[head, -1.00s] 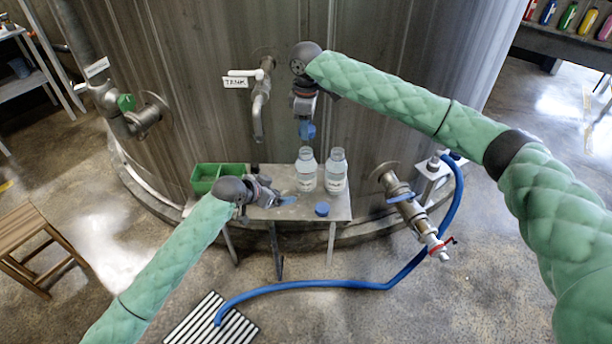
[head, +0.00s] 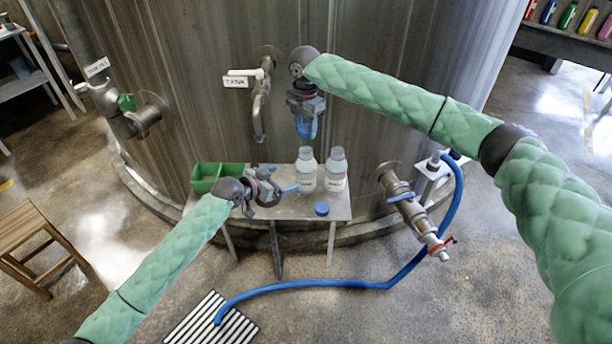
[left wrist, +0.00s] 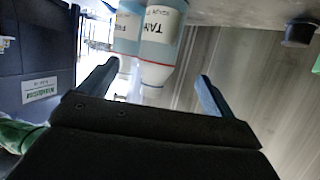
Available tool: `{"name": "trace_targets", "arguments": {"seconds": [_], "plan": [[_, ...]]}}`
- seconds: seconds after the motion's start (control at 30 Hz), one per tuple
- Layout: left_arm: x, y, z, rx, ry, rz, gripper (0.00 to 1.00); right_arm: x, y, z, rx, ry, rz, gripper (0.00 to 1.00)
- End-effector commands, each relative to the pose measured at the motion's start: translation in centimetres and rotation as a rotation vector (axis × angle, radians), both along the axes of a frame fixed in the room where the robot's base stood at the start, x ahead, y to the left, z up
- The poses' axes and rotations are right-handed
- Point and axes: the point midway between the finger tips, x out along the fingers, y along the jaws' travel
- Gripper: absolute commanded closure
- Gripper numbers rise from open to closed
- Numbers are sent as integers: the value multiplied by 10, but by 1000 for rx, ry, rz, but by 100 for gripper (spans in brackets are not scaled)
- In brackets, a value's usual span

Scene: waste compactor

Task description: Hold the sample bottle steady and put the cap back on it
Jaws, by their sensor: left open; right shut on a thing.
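Two clear sample bottles with white labels stand upright and uncapped on a small metal table, the left bottle (head: 307,172) next to the right bottle (head: 336,172). My left gripper (head: 286,190) is open beside the left bottle. In the left wrist view, upside down, this labelled bottle (left wrist: 163,38) shows beyond and between the open fingers (left wrist: 158,72), with the second bottle (left wrist: 127,30) partly behind it. My right gripper (head: 307,133) is shut above the left bottle on what seems a blue cap, mostly hidden by its fingers. Another blue cap (head: 322,208) lies on the table.
The metal table (head: 290,212) also bears a green divided bin (head: 205,178) at its left. The tank wall (head: 385,100) rises behind, with a tap (head: 259,105) left of my right gripper. A valve (head: 410,210) with a blue hose (head: 445,215) stands right of the table.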

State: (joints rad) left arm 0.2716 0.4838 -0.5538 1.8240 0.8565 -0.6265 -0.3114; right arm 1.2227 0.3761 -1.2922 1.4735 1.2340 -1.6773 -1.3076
Motion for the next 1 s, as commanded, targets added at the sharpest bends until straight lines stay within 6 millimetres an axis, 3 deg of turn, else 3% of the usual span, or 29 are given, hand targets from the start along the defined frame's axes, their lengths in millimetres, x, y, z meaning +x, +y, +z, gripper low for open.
{"name": "trace_targets", "arguments": {"seconds": [0.37, 1.0], "plan": [[4, -5, -2, 0, 0, 0, 10, 0, 0, 0, 0, 0, -2, 79], [64, -67, -38, 0, 1, 0, 10, 0, 0, 0, 0, 0, -3, 79]]}}
